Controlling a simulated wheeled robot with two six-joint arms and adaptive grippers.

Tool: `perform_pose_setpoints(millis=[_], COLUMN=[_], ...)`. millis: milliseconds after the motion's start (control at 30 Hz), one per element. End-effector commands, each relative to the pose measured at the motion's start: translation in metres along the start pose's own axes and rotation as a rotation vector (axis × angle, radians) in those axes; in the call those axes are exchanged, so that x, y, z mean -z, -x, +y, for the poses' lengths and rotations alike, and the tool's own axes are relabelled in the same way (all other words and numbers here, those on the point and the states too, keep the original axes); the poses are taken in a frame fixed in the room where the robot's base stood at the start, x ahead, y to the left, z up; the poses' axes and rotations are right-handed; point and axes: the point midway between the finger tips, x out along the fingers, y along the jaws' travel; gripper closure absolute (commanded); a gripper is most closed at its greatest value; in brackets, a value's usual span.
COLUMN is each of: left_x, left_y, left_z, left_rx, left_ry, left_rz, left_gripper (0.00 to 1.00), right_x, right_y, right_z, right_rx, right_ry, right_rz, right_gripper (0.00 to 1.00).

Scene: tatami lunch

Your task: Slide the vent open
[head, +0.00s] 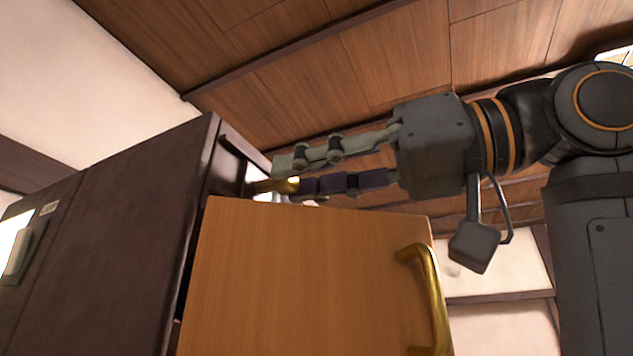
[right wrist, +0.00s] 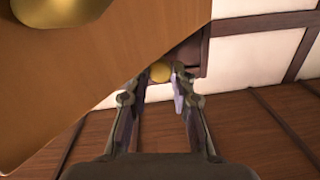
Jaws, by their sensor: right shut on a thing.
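A small brass knob (head: 268,186) sticks out from the upper front of a dark brown cabinet (head: 110,230); I take it to be the vent's knob. My right gripper (head: 287,175) reaches in from the right and is shut on the knob, one finger above it and one below. In the right wrist view, the round knob (right wrist: 160,71) sits between the two fingertips. The vent itself is mostly hidden behind the fingers, so I cannot tell how far open it is. My left gripper is not in view.
A light wooden door (head: 305,275) with a brass handle (head: 436,295) stands just below my right gripper. It also fills the upper left of the right wrist view (right wrist: 120,60). A wood-panelled ceiling (head: 380,60) is above.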

Motion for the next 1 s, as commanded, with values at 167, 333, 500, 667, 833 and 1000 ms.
perform_pose_setpoints(millis=[167, 333, 500, 667, 833, 1000], left_x=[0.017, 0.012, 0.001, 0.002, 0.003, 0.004], left_y=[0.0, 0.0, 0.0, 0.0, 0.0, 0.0], left_z=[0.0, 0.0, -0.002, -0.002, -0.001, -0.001], left_rx=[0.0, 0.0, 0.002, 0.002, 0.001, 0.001], left_ry=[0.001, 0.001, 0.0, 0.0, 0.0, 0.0], left_rz=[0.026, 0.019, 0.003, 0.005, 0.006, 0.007], left_gripper=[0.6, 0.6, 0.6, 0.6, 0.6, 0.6], right_x=[-0.001, 0.0, 0.0, 0.001, 0.001, 0.0], right_y=[0.0, 0.0, 0.001, 0.018, 0.06, 0.097], right_z=[-0.002, -0.001, 0.0, 0.0, 0.0, -0.001], right_rx=[0.005, 0.004, 0.002, 0.0, -0.004, -0.001], right_ry=[0.002, 0.002, 0.001, 0.003, 0.004, 0.003], right_rz=[-0.002, -0.001, -0.001, 0.003, 0.003, 0.001], right_gripper=[0.61, 0.53, 0.53, 0.53, 0.53, 0.53])
